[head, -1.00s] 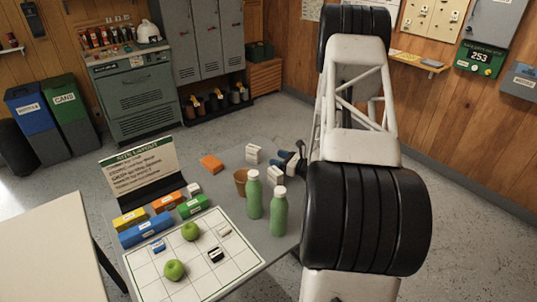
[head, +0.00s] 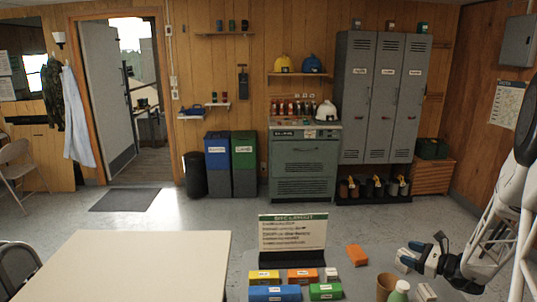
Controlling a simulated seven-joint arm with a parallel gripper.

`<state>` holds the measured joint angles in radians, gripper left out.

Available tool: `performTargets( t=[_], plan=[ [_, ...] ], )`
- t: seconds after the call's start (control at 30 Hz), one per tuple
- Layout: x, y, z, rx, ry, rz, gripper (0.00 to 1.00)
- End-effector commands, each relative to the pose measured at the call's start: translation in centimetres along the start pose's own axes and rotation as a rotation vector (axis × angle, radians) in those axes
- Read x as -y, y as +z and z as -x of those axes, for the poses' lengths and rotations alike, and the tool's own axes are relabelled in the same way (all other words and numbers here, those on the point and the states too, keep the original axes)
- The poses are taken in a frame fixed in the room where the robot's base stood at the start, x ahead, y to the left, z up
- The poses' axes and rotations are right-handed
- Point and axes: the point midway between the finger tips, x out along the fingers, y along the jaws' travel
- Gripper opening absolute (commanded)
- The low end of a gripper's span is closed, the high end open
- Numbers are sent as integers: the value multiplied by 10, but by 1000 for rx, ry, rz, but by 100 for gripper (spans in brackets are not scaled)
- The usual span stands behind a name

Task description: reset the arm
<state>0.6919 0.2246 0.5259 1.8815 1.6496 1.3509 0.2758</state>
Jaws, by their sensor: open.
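My gripper (head: 422,250), with dark blue-black fingers, is at the lower right of the head view, above the grey table's far right part. It is open and I see nothing between its fingers. An orange block (head: 357,255) lies further left. My white arm comes in from the right edge; most of it is out of view.
On the table stand a brown cup (head: 386,286), a green bottle (head: 398,293), another white block (head: 426,292), a sign (head: 292,235) and several coloured blocks. A cream table (head: 140,262) is at left. Grey lockers (head: 370,98) stand behind; the floor between is clear.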

Motion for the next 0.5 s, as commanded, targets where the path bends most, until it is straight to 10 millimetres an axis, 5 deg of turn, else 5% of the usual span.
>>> performTargets(
  t=[0.1, 0.5],
  plan=[
    [-27, 37, -17, -29, 106, 78, 63],
    [-124, 135, -44, -131, 439, 359, 63]
  ],
)
